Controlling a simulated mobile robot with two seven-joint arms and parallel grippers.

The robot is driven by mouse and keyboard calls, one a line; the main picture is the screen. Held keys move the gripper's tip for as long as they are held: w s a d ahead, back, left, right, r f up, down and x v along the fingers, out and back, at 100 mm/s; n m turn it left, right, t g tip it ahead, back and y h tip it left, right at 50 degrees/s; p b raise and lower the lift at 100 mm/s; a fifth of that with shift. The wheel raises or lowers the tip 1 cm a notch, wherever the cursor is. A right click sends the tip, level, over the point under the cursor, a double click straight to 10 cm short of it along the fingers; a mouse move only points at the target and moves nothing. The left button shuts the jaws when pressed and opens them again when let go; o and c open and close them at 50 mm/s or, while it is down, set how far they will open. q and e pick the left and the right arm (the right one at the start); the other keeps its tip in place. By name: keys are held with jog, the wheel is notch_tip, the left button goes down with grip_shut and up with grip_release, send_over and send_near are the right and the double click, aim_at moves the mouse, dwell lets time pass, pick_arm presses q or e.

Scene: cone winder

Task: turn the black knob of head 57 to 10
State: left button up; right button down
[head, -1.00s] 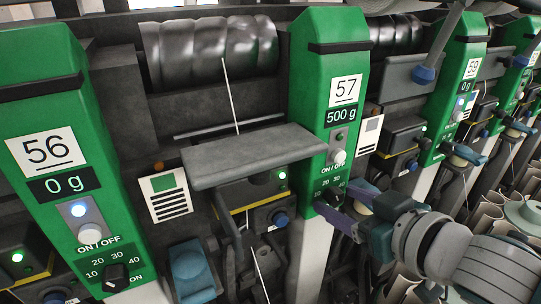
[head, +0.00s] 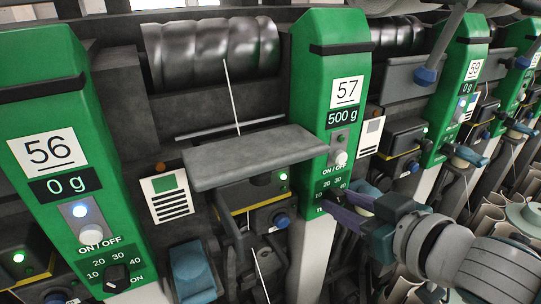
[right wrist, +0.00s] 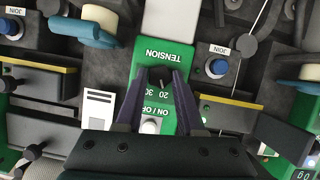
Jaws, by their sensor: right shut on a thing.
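The green post of head 57 (head: 342,65) carries a display reading 500 g, an ON/OFF button (head: 341,158) and, below it, the tension dial. The black knob (right wrist: 159,75) sits on that dial between my fingertips in the right wrist view. The 20 and 30 marks show beside it; its exact setting is hard to read. My right gripper (head: 334,203) is shut on the knob, with one purple finger on each side of it. It comes in from the right in the head view and hides much of the knob there. My left gripper is not in view.
Head 56 (head: 42,80) stands at the left, with its own black knob (head: 116,278). A grey shelf (head: 250,157) juts out left of head 57. Blue join buttons (right wrist: 217,68) lie close beside the post. More heads and upright cones stand to the right.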

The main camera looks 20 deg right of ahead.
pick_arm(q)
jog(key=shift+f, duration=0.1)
pick_arm(e)
jog(key=shift+a+n+h+b, duration=0.15)
jog(key=shift+n+h+b, duration=0.2)
jog(key=shift+n, duration=0.25)
pick_arm(q)
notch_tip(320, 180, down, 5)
jog(key=b, duration=0.5)
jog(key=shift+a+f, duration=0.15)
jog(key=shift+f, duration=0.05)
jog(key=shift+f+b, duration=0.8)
pick_arm(e)
jog(key=shift+a+f+n+t+h, duration=0.1)
jog(key=shift+n+t+h, duration=0.3)
jog(key=shift+n+h, duration=0.8)
jog(key=shift+a+f+n+t+h, duration=0.1)
jog(key=shift+n+t+h, duration=0.4)
jog(key=shift+n, duration=1.2)
jog(key=c, duration=0.5)
grip_release()
